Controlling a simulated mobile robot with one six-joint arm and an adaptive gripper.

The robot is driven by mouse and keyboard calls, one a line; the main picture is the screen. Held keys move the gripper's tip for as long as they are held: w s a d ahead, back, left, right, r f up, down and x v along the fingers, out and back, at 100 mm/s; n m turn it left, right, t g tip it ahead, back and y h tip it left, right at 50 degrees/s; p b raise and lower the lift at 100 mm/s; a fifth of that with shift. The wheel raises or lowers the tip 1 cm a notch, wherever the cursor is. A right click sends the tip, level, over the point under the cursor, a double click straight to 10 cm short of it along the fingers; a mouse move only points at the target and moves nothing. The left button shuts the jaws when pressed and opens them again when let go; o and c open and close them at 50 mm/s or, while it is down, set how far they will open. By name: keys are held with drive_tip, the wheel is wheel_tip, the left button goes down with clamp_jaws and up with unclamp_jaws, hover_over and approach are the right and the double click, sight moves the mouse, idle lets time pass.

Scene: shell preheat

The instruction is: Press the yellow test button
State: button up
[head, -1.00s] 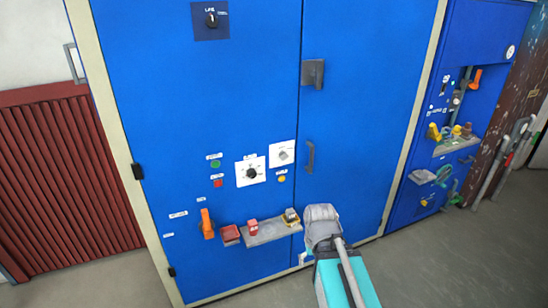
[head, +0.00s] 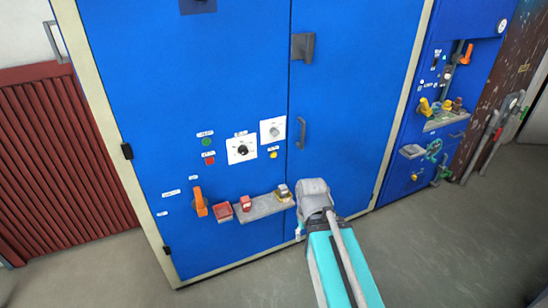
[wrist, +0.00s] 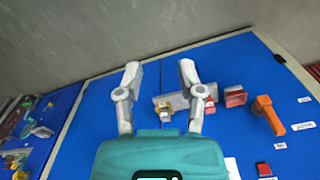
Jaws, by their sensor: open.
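A small yellow button (head: 273,155) sits on the blue cabinet front, below a white dial plate, in the head view. Another yellow button (head: 414,177) is low on the blue cabinet to the right. The labels are too small to read, so I cannot tell which is the test button. My gripper (wrist: 160,70) is open and empty in the wrist view, its two fingers spread in front of the cabinet. In the head view my arm mostly hides it, right of the small shelf. The first yellow button is not visible in the wrist view.
A grey shelf (head: 264,207) with small items juts from the cabinet, beside a red tray (head: 223,212) and an orange handle (head: 199,202). Green (head: 206,141) and red (head: 209,160) buttons and a black dial (head: 242,149) are left of the yellow button. Grey floor is clear at right.

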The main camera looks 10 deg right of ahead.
clamp_jaws()
idle(1.1)
